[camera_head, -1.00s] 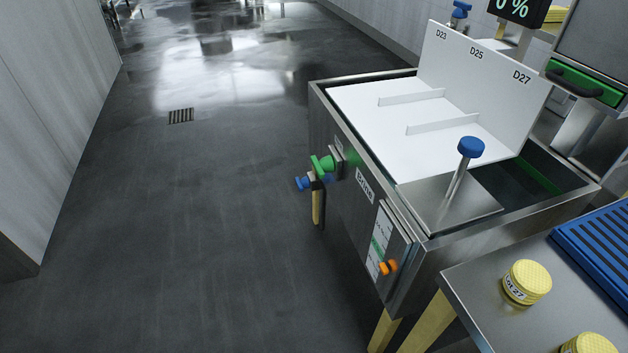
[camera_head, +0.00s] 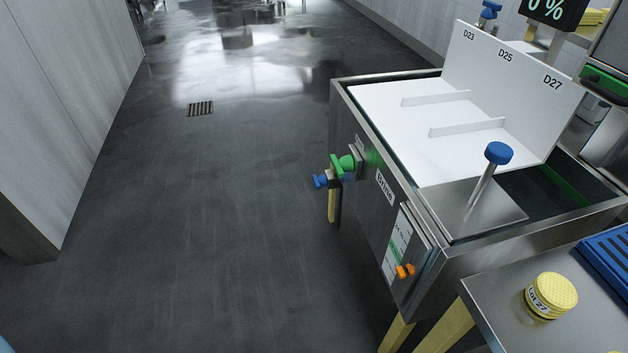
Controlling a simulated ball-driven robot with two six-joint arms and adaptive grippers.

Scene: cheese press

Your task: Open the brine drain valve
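The brine tank (camera_head: 390,215) is a steel box on yellow legs at the right, with a "Brine" label (camera_head: 385,188) on its side. A green-handled fitting (camera_head: 341,166) sticks out from the tank's side near its far end. A blue handle (camera_head: 320,181) sits just below and left of it. I cannot tell which of these is the drain valve, or whether either is open. An orange knob (camera_head: 405,271) is on the side panel near the front corner. Neither of my grippers shows in the head view.
A white divider (camera_head: 520,75) marked D23, D25 and D27 stands on the tank beside a blue-knobbed lid (camera_head: 470,212). A steel table (camera_head: 510,318) with a yellow "Lot 27" pot (camera_head: 551,296) is at lower right. The floor (camera_head: 200,220) left of the tank is clear.

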